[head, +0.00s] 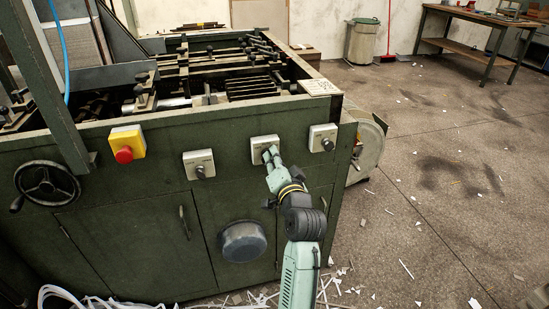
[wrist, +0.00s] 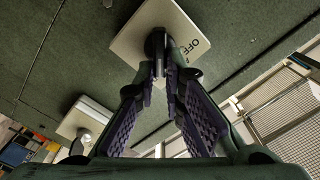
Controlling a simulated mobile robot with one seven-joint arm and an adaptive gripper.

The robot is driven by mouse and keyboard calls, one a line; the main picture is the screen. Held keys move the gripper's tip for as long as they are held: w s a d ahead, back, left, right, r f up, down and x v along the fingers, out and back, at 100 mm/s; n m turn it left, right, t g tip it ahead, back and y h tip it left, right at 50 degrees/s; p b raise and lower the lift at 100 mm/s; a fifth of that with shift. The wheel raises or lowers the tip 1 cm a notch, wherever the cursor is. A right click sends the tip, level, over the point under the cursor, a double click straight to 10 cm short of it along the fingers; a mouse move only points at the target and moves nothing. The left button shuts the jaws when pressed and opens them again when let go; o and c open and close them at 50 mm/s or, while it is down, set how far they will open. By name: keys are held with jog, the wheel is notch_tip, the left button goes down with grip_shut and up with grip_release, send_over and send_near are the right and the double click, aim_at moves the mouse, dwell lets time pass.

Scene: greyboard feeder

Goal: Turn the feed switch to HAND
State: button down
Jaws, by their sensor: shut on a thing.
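A pale square switch plate (head: 259,142) sits on the front of the green machine, the middle one of three. My gripper (head: 270,155) reaches this plate from the front. In the wrist view my gripper (wrist: 159,75) has its fingertips closed on a dark knob (wrist: 158,42) in front of the plate (wrist: 136,46). The word OFF shows on the plate beside the knob, with part of another letter near it. The fingers and knob cover the rest of the lettering. No HAND mark is readable, and I cannot tell the knob's exact setting.
Similar switches sit to the left (head: 199,161) and right (head: 322,136) on the machine. A red stop button on a yellow box (head: 126,146) and a handwheel (head: 47,184) are farther left. A round grey cover (head: 243,242) lies below. Paper scraps litter the open floor at right.

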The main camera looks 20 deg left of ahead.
jog(key=c, duration=1.7)
grip_release()
jog(key=shift+d, duration=0.1)
jog(key=v, duration=1.2)
